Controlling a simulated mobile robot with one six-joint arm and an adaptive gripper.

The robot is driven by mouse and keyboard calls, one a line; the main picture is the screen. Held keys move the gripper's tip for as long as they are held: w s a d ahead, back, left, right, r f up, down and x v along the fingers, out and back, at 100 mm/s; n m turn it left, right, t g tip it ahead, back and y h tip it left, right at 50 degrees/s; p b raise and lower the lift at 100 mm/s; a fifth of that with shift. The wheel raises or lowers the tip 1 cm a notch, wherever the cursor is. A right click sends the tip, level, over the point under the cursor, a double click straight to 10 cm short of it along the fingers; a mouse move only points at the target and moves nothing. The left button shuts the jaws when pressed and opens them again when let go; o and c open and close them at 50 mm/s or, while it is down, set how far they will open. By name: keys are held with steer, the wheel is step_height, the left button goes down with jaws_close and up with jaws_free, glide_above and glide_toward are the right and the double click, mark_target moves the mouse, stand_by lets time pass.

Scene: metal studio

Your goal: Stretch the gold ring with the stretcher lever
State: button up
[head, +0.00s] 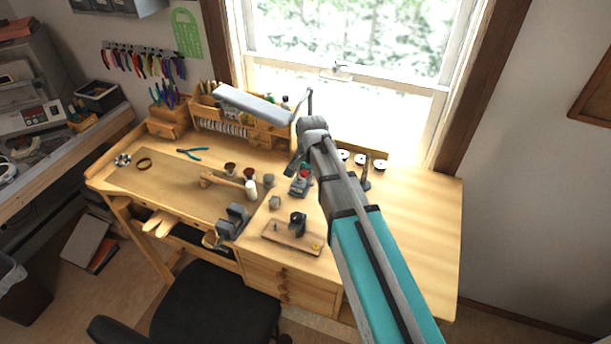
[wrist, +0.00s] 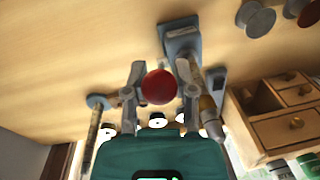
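The stretcher stands on the bench as a blue-grey foot (wrist: 179,38) with a tapered post (wrist: 209,112) and a lever ending in a red ball knob (wrist: 159,87). In the head view the stretcher (head: 298,188) is partly hidden by my arm. My gripper (wrist: 159,80) has one finger on each side of the knob, seemingly pressed against it. A brassy band (wrist: 206,102) shows around the post; it may be the gold ring, but it is too small to be sure. The lever's shaft is mostly hidden behind the knob.
Another post on a round blue foot (wrist: 97,101) stands close to the left finger in the wrist view. Small wooden drawers (wrist: 285,110) are at the right there. In the head view, a wooden board with a black tool (head: 297,224) lies in front; the bench's right side (head: 425,215) is clear.

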jaws_close()
steer(key=shift+f, duration=0.1)
steer(key=s+f+t+b, duration=0.1)
steer(key=t+b, duration=0.1)
steer(key=s+a+f+t+h+b, duration=0.1)
steer(key=s+f+t+b, duration=0.1)
steer(key=shift+s+f+h+b, duration=0.2)
steer(key=shift+h+b, duration=0.1)
steer(key=shift+b, duration=0.1)
steer(key=shift+s+a+f+b, duration=0.15)
steer(key=shift+f+b, duration=0.1)
steer(key=shift+b, duration=0.15)
steer(key=f+b, duration=0.1)
steer(key=s+f+b, duration=0.1)
steer(key=shift+s+a+f+b, duration=0.1)
steer(key=shift+a+f+b, duration=0.2)
steer(key=shift+a+f, duration=0.05)
steer(key=shift+d, duration=0.1)
stand_by(0.6)
